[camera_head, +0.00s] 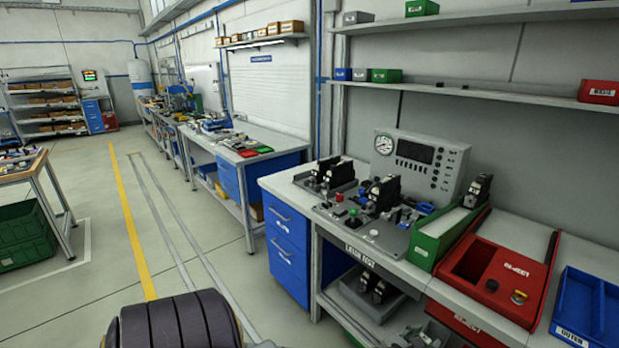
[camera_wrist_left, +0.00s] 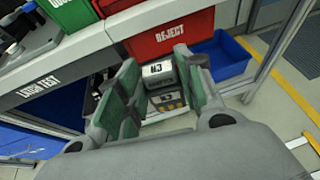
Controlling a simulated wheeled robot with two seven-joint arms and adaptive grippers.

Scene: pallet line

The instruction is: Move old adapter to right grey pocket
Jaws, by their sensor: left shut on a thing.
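My left gripper (camera_wrist_left: 156,62) shows in the left wrist view, with green pads on both fingers. It is shut on a small grey block with a white label (camera_wrist_left: 157,71), seen between the fingers; I take this to be the old adapter, but its lower part is hard to make out. The gripper is in front of the bench, below the red reject bin (camera_wrist_left: 170,35). In the head view, a grey tray (camera_head: 352,296) with dark parts sits on the shelf under the bench. I cannot tell which is the right grey pocket. My right gripper is in neither view.
On the bench stand a test panel (camera_head: 423,165), black fixtures, a green bin (camera_head: 425,252), the red reject box (camera_head: 535,262) and a blue bin (camera_head: 570,330). A blue drawer unit (camera_head: 288,255) stands at the bench's left end. The floor left of it is open.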

